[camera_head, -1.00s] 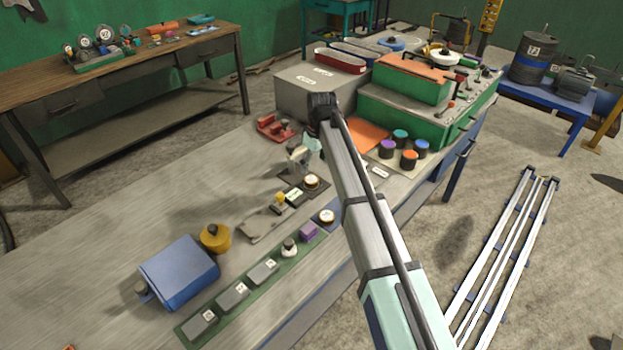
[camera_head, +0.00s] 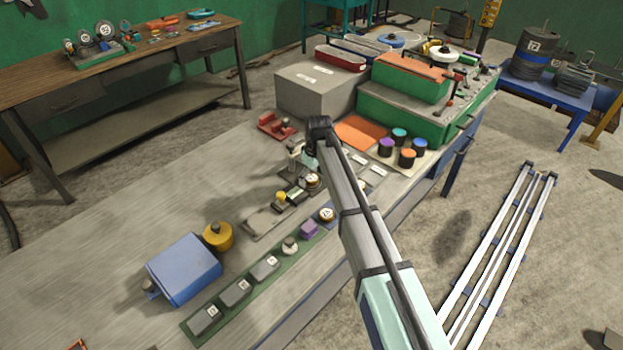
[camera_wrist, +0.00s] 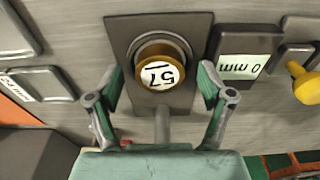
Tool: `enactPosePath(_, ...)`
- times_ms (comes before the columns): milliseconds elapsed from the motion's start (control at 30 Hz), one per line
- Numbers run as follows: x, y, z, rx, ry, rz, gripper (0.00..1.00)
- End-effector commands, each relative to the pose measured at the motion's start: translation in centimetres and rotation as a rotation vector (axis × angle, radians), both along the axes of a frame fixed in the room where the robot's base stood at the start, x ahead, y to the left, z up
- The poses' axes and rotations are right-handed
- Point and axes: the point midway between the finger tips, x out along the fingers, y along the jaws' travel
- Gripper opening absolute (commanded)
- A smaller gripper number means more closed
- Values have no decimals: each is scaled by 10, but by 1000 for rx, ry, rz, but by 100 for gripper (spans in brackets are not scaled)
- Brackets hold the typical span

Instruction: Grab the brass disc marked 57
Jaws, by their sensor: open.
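The brass disc (camera_wrist: 162,72) has a white face marked 57, upside down in the wrist view. It sits in a round grey ring on a dark square plate (camera_wrist: 182,24). In the head view the disc (camera_head: 313,181) stands on the bench beside the label plate. My gripper (camera_wrist: 162,80) is open, one finger on each side of the disc, with gaps visible on both sides. I cannot tell how far above it the fingertips are. In the head view my gripper (camera_head: 302,158) is partly hidden by my arm.
Another round, white-faced piece (camera_head: 327,214) stands nearby. A red holder (camera_head: 274,126) and grey box (camera_head: 318,91) stand behind.

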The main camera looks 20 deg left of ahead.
Motion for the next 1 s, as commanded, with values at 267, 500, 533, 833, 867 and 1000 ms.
enactPosePath(267, 0, 0, 0, 0, 0, 0, 16)
enactPosePath(500, 0, 0, 1, 1, 0, 0, 0)
enactPosePath(533, 0, 0, 1, 1, 0, 0, 0)
enactPosePath(833, 1, 0, 10, 1, -3, 0, 0)
enactPosePath(867, 1, 0, 12, 2, -3, 0, 0)
enactPosePath(1000, 1, 0, 29, 2, -3, 0, 0)
